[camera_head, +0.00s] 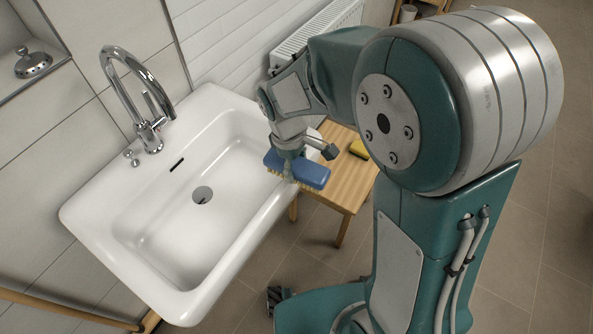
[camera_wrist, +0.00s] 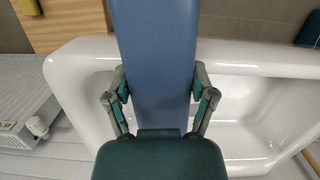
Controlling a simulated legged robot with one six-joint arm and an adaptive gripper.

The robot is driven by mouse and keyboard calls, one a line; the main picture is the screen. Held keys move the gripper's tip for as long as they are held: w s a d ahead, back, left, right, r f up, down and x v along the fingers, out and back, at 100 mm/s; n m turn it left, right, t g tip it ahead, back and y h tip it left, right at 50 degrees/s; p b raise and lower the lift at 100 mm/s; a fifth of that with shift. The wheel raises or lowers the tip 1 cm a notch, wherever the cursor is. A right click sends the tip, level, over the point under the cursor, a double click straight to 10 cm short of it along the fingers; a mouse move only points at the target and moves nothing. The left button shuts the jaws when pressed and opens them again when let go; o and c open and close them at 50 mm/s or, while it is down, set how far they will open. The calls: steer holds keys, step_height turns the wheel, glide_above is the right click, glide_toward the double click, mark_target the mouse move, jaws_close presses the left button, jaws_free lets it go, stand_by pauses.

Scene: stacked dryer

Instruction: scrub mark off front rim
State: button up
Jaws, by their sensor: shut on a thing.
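My gripper (camera_head: 291,152) is shut on a blue scrub brush (camera_head: 298,169) with pale bristles facing down. The brush is above the right end of the front rim (camera_head: 246,231) of the white sink (camera_head: 90,214). I cannot tell whether the bristles touch the rim. In the wrist view, the fingers of my gripper (camera_wrist: 159,82) close on both sides of the blue brush (camera_wrist: 154,45), which reaches across the front rim (camera_wrist: 255,57). No mark shows clearly on the rim; the brush hides part of it.
A wooden stool (camera_head: 346,184) stands beside the sink, with a yellow sponge (camera_head: 359,149) on it. A chrome faucet (camera_head: 148,128) rises at the sink's back. A white radiator (camera_head: 318,32) is on the wall. The basin (camera_head: 180,235) is empty.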

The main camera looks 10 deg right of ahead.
steer(key=r, duration=0.3)
steer(key=shift+a+r, duration=0.1)
steer(key=shift+a, duration=0.25)
steer(key=shift+d+r, duration=0.15)
steer(key=shift+r, duration=0.6)
steer(key=shift+d+r, duration=0.15)
steer(key=shift+r, duration=0.55)
steer(key=shift+a, duration=0.25)
steer(key=shift+d, duration=0.1)
